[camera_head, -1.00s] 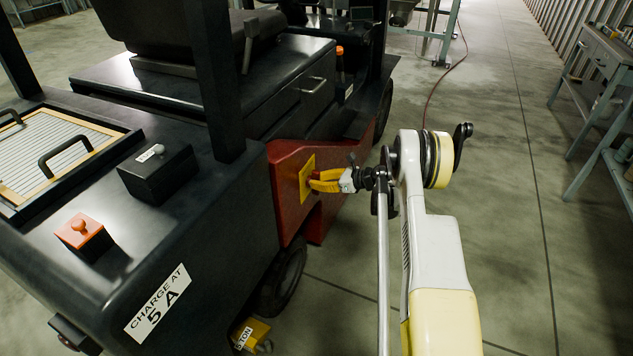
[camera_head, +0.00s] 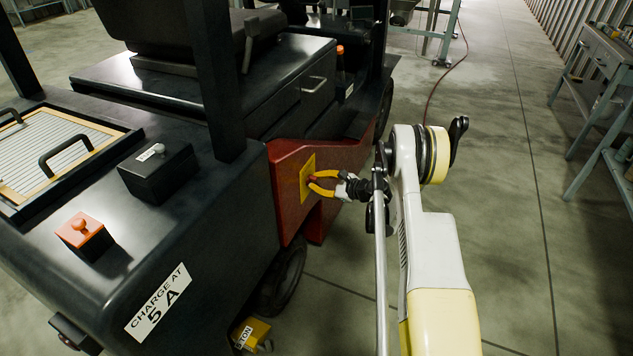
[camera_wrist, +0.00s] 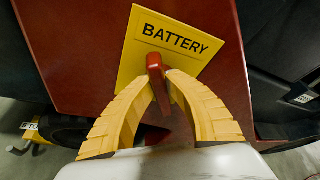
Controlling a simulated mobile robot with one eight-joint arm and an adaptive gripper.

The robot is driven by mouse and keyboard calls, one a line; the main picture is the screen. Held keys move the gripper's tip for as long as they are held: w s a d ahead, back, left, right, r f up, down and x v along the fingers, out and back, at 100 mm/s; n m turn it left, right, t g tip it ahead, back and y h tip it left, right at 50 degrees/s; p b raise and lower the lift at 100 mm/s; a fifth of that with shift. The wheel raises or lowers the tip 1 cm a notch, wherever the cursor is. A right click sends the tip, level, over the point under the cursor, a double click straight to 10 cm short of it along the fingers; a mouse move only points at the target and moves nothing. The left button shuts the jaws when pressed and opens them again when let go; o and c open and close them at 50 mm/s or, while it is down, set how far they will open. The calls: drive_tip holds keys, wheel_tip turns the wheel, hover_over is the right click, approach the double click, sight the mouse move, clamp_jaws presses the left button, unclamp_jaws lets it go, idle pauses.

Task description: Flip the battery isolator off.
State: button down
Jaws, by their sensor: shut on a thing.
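The battery isolator is a red handle (camera_wrist: 155,68) on a yellow plate (camera_wrist: 190,42) marked BATTERY, in the wrist view. The plate (camera_head: 307,178) is fixed to the red side panel of a dark truck in the head view. My gripper (camera_wrist: 160,80) has its two yellow fingers shut on the red handle, one fingertip on each side of it. In the head view my gripper (camera_head: 313,181) reaches the plate from the right. The handle's lower part is in shadow between the fingers.
The truck's dark body (camera_head: 215,215) fills the left, with an orange knob box (camera_head: 84,235) and a black box (camera_head: 157,172) on top. A yellow block (camera_head: 252,334) sits low by the wheel. A grey workbench (camera_head: 595,80) stands at right. The floor between is clear.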

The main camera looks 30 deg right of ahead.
drive_tip(key=n+t, duration=0.1)
drive_tip(key=n+h, duration=0.1)
drive_tip(key=n, duration=0.1)
drive_tip(key=shift+s+a+f+t, duration=0.1)
drive_tip(key=shift+a+f+t, duration=0.1)
drive_tip(key=shift+t, duration=0.2)
drive_tip(key=shift+f+n+t+h, duration=0.15)
drive_tip(key=shift+n+t, duration=0.25)
drive_tip(key=shift+n, duration=0.4)
drive_tip(key=shift+n+t+h, duration=0.15)
drive_tip(key=shift+n+t, duration=0.25)
drive_tip(key=shift+n, duration=0.4)
drive_tip(key=c, duration=1.4)
unclamp_jaws()
